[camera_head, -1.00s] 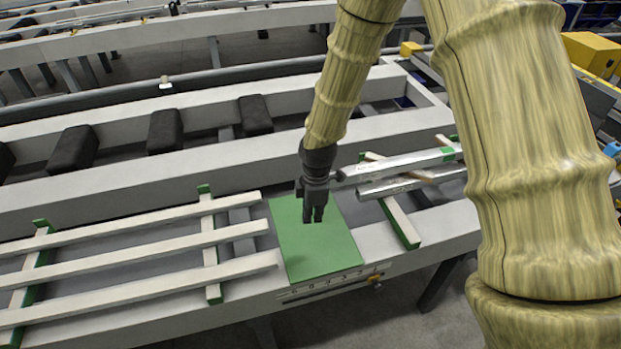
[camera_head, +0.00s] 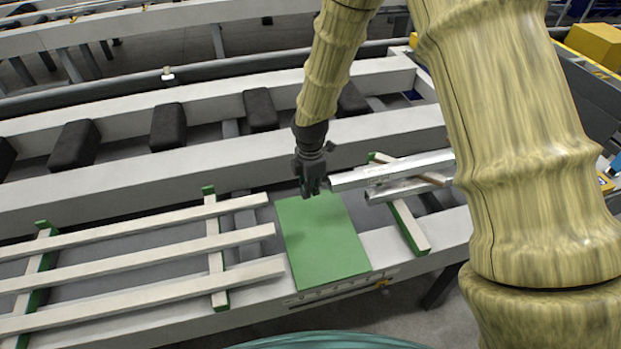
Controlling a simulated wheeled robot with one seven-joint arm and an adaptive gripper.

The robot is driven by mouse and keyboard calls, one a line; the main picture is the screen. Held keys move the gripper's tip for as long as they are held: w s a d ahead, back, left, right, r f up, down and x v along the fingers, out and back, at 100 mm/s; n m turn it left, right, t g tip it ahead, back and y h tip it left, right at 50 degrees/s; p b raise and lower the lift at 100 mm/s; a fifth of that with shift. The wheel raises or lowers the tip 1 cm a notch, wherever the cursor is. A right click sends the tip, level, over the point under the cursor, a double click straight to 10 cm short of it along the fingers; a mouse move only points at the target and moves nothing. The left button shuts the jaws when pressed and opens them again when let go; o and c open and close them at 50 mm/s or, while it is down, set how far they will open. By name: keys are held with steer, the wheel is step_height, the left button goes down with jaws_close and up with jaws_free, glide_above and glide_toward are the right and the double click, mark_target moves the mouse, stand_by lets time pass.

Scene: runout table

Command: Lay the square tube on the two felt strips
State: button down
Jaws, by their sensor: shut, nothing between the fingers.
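Two shiny metal tubes lie side by side right of centre: an upper one (camera_head: 392,170) and a shorter-looking lower one (camera_head: 402,189). I cannot tell for sure which is square. They lie over pale cross strips with green edges, the near one (camera_head: 412,228) reaching the table's front. My arm hides the tubes' right ends. My gripper (camera_head: 311,190) is shut and empty, pointing down just left of the tubes' left ends, by the back edge of the green pad (camera_head: 325,245). I cannot tell whether it touches the upper tube.
Several pale slats (camera_head: 140,262) lie across two cross strips with green ends, such as this one (camera_head: 215,255), at the left. Black blocks (camera_head: 168,127) stand in the trough behind. The pad's top is clear. A yellow box (camera_head: 596,46) stands at far right.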

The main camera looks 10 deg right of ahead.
steer(key=d+f+p, duration=0.1)
steer(key=d+f, duration=0.1)
steer(key=d+f+p, duration=0.1)
steer(key=p, duration=0.1)
steer(key=shift+w+d+f, duration=0.4)
stand_by(0.4)
